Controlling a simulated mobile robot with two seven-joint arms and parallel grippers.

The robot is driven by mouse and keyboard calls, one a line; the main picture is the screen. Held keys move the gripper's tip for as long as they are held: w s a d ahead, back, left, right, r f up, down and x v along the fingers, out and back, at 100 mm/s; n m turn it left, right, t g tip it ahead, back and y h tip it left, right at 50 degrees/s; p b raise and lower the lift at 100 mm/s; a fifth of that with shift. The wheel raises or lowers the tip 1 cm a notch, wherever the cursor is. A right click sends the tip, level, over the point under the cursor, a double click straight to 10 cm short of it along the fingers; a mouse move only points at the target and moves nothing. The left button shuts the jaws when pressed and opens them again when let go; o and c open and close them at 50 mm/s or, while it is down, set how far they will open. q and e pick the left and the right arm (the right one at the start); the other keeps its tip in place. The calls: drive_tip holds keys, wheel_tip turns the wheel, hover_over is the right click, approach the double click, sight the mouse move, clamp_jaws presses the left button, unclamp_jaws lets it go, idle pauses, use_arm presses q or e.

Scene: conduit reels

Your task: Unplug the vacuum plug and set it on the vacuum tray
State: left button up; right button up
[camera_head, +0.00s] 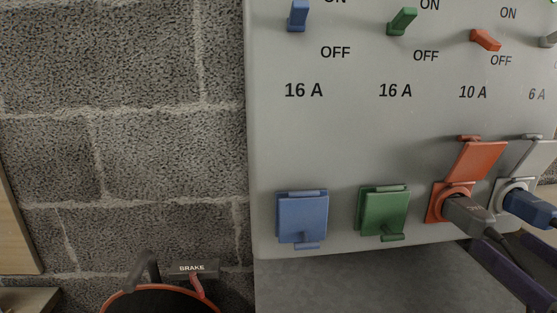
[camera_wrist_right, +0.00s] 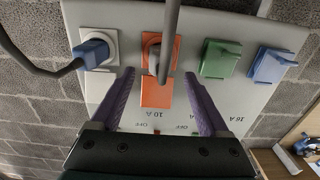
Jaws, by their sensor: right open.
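A grey plug (camera_head: 468,216) sits in the orange socket (camera_head: 436,203) under its raised orange flap, its dark cable running down right. A blue plug (camera_head: 530,207) sits in the grey socket (camera_head: 502,191) beside it. I cannot tell by label which is the vacuum plug. My right gripper (camera_head: 505,250) is open below these plugs, purple fingers toward the panel. In the right wrist view, its fingers (camera_wrist_right: 160,76) lie either side of the orange socket (camera_wrist_right: 157,92), with the grey plug (camera_wrist_right: 153,57) between them, seemingly not gripped. No vacuum tray is identifiable.
The grey panel (camera_head: 330,130) carries closed blue (camera_head: 302,217) and green (camera_head: 383,211) socket covers and lever switches above. An orange-rimmed reel (camera_head: 150,292) with a BRAKE label (camera_head: 192,268) stands low left. A cable (camera_wrist_right: 172,30) crosses the wrist view.

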sight(488, 231)
drive_tip(key=w, duration=0.2)
drive_tip(key=w+b, duration=0.1)
drive_tip(key=w, duration=0.5)
drive_tip(key=shift+a+b, duration=0.3)
drive_tip(key=shift+b, duration=0.05)
drive_tip(key=shift+p, duration=0.3)
idle(0.6)
drive_tip(key=shift+c, duration=0.3)
clamp_jaws()
idle(0.4)
idle(0.4)
drive_tip(key=shift+r, duration=0.1)
drive_tip(key=shift+s+p, duration=0.35)
drive_tip(key=shift+s, duration=0.4)
drive_tip(key=shift+s+d+p, duration=0.2)
drive_tip(key=shift+s+p, duration=0.8)
drive_tip(key=shift+s, duration=1.25)
